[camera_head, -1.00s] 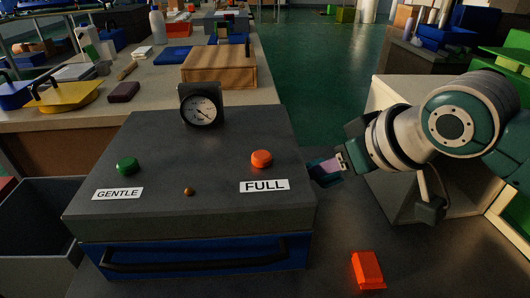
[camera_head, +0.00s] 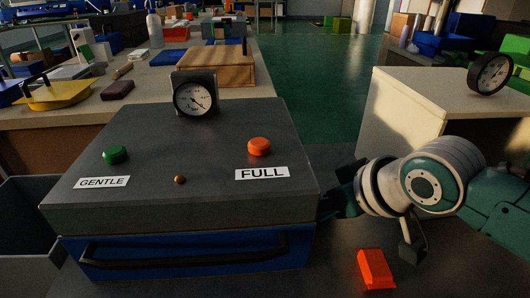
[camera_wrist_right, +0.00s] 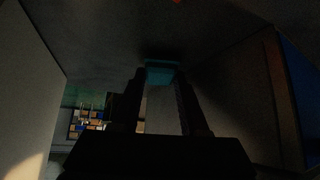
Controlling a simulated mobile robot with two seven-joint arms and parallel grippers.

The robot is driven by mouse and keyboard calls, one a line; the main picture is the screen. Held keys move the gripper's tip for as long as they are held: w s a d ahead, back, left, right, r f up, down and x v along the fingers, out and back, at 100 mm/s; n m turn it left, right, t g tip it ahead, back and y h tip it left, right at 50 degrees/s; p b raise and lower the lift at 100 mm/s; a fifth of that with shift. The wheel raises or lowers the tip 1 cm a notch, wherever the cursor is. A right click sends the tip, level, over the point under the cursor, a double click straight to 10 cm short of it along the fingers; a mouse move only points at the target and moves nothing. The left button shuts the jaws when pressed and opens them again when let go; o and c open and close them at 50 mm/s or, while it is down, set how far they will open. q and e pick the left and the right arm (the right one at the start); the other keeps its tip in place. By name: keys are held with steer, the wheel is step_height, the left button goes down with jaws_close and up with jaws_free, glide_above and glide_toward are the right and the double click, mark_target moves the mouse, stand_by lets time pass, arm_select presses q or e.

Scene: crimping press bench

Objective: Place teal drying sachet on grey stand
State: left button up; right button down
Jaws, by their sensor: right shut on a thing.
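My right gripper (camera_head: 335,204) is low beside the right side of the grey press, its fingertips partly hidden by the press edge in the head view. In the dark right wrist view, its two fingers (camera_wrist_right: 160,82) are closed on a small teal block-like thing, which looks like the teal drying sachet (camera_wrist_right: 161,70). The sachet is hidden in the head view. I cannot make out the grey stand for sure in either view. My left gripper is not in view.
The press (camera_head: 190,215) has a green GENTLE button (camera_head: 116,154), an orange FULL button (camera_head: 259,146) and a gauge (camera_head: 195,96). An orange block (camera_head: 375,269) lies on the dark bench at front right.

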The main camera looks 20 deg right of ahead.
steer(key=c, duration=0.7)
jaws_free()
steer(key=p+v, duration=0.6)
steer(key=v, duration=0.6)
steer(key=s+a+r+g+h, duration=0.1)
steer(key=s+a+g, duration=0.3)
steer(key=s, duration=1.2)
steer(key=shift+r, duration=0.25)
steer(key=shift+a, duration=0.15)
